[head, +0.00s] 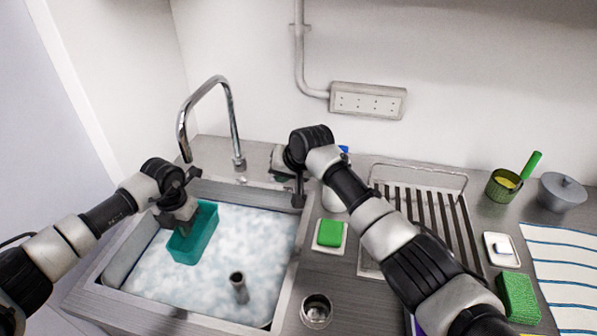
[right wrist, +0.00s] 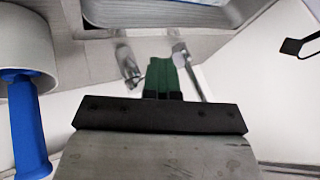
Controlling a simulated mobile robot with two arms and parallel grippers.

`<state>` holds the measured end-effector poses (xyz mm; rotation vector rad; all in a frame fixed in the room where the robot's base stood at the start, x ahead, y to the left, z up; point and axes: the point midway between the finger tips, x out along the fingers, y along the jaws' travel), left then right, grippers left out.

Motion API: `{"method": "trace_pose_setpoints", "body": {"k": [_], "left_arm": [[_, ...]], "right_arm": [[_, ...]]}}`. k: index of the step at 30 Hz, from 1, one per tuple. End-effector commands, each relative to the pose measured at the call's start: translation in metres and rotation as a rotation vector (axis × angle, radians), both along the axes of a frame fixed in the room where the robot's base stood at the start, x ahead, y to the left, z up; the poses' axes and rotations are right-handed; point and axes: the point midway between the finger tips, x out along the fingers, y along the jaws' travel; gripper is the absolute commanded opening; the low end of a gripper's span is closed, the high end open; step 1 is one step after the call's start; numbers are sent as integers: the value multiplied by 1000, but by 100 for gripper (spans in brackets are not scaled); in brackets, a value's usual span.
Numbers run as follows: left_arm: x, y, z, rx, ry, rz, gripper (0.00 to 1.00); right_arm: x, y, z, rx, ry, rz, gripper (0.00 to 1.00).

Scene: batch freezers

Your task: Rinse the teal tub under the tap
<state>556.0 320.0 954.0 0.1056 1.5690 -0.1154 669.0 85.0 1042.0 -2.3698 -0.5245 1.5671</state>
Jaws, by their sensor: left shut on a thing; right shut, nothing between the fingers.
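The teal tub (head: 205,238) is at the left of the sink, over the foamy water, tilted. My left gripper (head: 181,222) is shut on the teal tub's rear left part; its fingertips are partly hidden. The chrome tap (head: 233,125) stands behind the sink, and its spout end hangs above and behind the tub. No stream of water shows. My right gripper (head: 279,168) is shut and empty, behind the sink to the right of the tap base. In the right wrist view its green-padded fingers (right wrist: 164,76) are together, close to metal fittings; contact cannot be told.
The sink (head: 289,262) holds foamy water with an upright pipe (head: 238,283). Right of it are a green sponge on a dish (head: 330,234), a metal cup (head: 316,310) and a drainer rack (head: 440,225). A white pot with a blue handle (right wrist: 28,125) is beside my right gripper.

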Motion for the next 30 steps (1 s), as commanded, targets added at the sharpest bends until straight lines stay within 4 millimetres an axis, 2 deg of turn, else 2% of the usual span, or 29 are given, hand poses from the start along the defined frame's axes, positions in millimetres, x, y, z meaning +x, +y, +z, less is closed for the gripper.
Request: {"method": "trace_pose_setpoints", "body": {"k": [5, 10, 15, 21, 24, 30], "left_arm": [[0, 0, 0, 0, 0, 0, 0], [0, 0, 0, 0, 0, 0, 0], [0, 0, 0, 0, 0, 0, 0], [0, 0, 0, 0, 0, 0, 0], [0, 0, 0, 0, 0, 0, 0], [0, 0, 0, 0, 0, 0, 0]], "right_arm": [[-1, -12, 2, 2, 0, 0, 0], [-4, -47, 8, 1, -1, -3, 0], [-19, -57, 42, 4, -5, 0, 0], [-34, -72, 73, 3, -3, 0, 0], [-39, -77, 83, 3, -1, -1, 0], [-43, -81, 91, 2, 1, -1, 0]]}}
